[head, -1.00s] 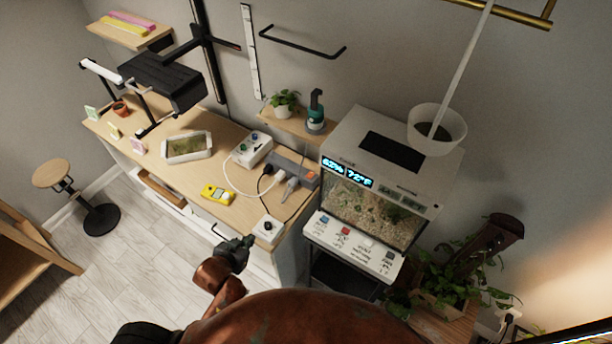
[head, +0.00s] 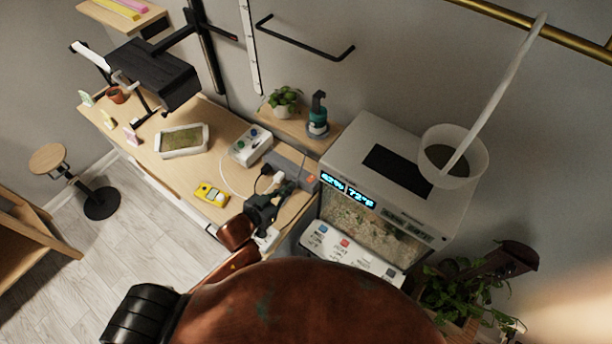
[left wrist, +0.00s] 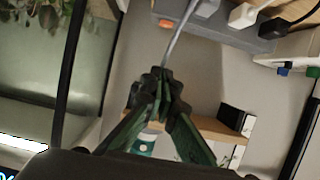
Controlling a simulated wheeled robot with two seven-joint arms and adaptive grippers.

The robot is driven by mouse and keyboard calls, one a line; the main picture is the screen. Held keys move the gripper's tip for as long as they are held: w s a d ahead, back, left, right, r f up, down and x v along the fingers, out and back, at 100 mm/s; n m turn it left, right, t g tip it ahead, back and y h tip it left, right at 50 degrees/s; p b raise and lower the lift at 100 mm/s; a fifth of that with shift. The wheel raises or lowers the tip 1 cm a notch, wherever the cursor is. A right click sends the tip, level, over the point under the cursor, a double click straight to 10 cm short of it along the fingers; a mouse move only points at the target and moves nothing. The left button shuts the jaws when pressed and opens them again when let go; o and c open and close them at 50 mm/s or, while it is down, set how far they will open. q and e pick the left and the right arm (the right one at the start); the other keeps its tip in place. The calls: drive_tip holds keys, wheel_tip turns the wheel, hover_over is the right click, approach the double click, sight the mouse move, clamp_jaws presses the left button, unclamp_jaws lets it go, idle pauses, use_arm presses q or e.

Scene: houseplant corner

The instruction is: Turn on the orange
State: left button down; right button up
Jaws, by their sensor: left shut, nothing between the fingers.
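The grey power strip (head: 283,162) lies at the right end of the wooden desk, with plugs in it. A small orange switch (head: 312,181) shows at its right end, near the terrarium. My left gripper (head: 284,192) is shut and empty, above the desk's right end just in front of the strip. In the left wrist view my shut fingertips (left wrist: 158,78) point toward the strip (left wrist: 225,32), with a grey cord passing behind them. I cannot tell whether they touch anything. My right gripper is not in view.
The terrarium (head: 390,175) with lit displays stands right of the strip, with a white button panel (head: 340,248) in front. A white box with knobs (head: 250,146), a yellow meter (head: 211,194) and a tray (head: 183,140) are on the desk. Loose cords surround the strip.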

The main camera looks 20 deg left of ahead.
use_arm(q)
hover_over(311, 179)
drive_tip(key=s+a, duration=0.1)
drive_tip(key=s, duration=0.1)
drive_tip(key=f, duration=0.3)
drive_tip(key=shift+s+a+f, duration=0.1)
drive_tip(key=shift+s+f, duration=0.1)
drive_tip(key=shift+f, duration=0.1)
drive_tip(key=f, duration=0.2)
drive_tip(key=s+f, duration=0.1)
drive_tip(key=f, duration=0.1)
drive_tip(key=shift+a, duration=0.15)
drive_tip(key=shift+w, duration=0.1)
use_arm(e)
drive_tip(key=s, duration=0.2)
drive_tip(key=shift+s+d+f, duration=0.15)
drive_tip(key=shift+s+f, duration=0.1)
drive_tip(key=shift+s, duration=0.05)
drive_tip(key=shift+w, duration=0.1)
use_arm(q)
drive_tip(key=shift+b, duration=0.3)
